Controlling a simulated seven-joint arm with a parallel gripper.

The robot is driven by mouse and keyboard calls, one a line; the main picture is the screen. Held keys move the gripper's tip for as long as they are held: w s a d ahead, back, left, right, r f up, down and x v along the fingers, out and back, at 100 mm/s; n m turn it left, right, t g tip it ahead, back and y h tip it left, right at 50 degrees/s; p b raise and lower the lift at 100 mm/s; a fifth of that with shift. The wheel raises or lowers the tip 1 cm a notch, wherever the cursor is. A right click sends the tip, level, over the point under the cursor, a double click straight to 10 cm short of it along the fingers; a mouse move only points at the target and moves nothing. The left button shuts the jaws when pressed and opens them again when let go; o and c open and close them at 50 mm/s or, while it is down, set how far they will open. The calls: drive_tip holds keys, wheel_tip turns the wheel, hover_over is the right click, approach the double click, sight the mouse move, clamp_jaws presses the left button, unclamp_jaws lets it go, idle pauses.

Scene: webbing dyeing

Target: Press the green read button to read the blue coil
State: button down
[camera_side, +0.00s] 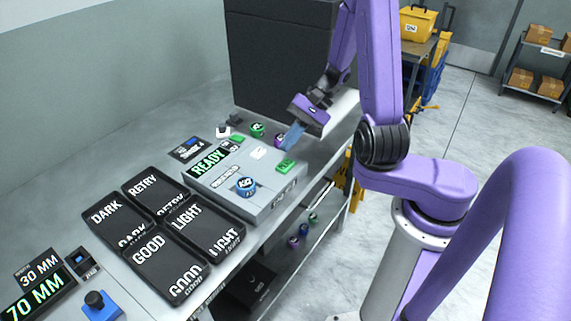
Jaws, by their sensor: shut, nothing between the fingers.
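The blue coil (246,187) sits on top of a grey reader box (262,205), near its front, with a white label on it. A green button (286,166) is on the right part of the box's top. A display reading READY (208,161) is at the box's left. My gripper (289,145) is shut and empty, pointing down above the back right of the box, behind the green button. It looks apart from the button, though its exact height is hard to tell.
A green coil (257,130) and a purple coil (279,140) stand behind the box, the purple one close to my gripper. Black trays marked DARK (105,213), RETRY (143,186), GOOD (149,248) and LIGHT (188,217) lie to the left. A dark cabinet (275,60) stands behind.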

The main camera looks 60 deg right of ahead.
sight(279, 168)
drive_tip(key=shift+f, duration=1.45)
drive_tip(key=shift+f, duration=0.15)
idle(0.9)
drive_tip(key=shift+f, duration=0.3)
drive_tip(key=shift+f, duration=0.45)
idle(0.8)
drive_tip(key=shift+r, duration=0.9)
drive_tip(key=shift+r, duration=0.1)
drive_tip(key=shift+r, duration=2.4)
